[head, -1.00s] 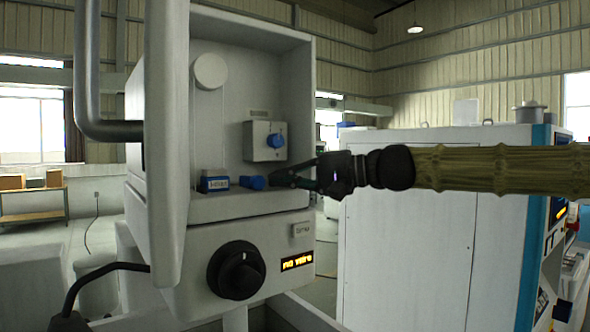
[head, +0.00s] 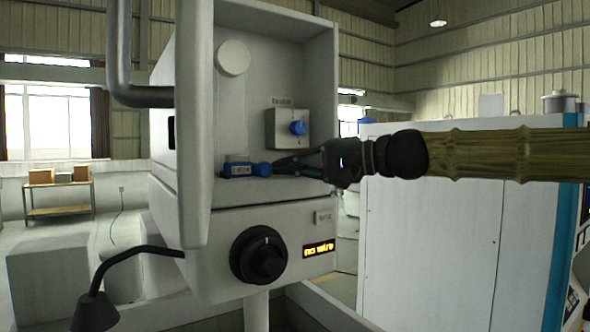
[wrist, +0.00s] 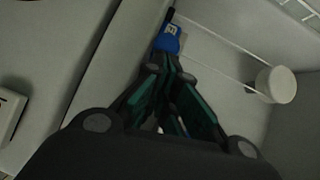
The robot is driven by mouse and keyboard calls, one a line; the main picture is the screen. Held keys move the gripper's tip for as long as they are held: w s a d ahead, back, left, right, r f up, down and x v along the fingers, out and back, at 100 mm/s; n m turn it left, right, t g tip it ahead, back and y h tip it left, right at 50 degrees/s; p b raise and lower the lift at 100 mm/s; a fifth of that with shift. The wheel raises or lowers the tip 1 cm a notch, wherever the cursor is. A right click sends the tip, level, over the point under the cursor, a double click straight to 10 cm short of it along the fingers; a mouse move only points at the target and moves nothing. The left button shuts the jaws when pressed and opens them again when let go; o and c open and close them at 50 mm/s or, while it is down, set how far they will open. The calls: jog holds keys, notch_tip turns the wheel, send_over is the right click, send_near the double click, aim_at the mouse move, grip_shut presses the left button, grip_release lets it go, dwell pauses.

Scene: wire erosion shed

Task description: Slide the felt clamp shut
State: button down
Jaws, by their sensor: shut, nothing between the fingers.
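The felt clamp sits on the floor of the open white housing, low at the back. In the wrist view a blue piece with a white label (wrist: 168,39) shows just beyond the fingers. My gripper (head: 275,168) reaches in from the right, shut and empty, its tips at the right side of the blue knob. Whether they touch it I cannot tell. The gripper also shows in the wrist view (wrist: 172,80).
A grey box with a blue dial (head: 298,128) is fixed above the clamp. A white round disc (head: 233,57) is higher up. The housing's door (head: 195,130) stands open at left. Below are a black knob (head: 258,255) and a "no wire" display (head: 319,249).

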jog(key=shift+w+d, duration=0.1)
jog(key=shift+d, duration=0.1)
jog(key=shift+w+d+r, duration=0.15)
jog(key=shift+d, duration=0.1)
jog(key=d, duration=0.2)
jog(key=w+d, duration=0.1)
jog(key=d, duration=0.1)
jog(key=shift+w+d, duration=0.1)
jog(key=shift+d, duration=0.2)
jog(key=b+v, duration=0.3)
jog(key=v, duration=0.5)
jog(key=shift+s+r, duration=0.25)
jog(key=shift+d, duration=0.15)
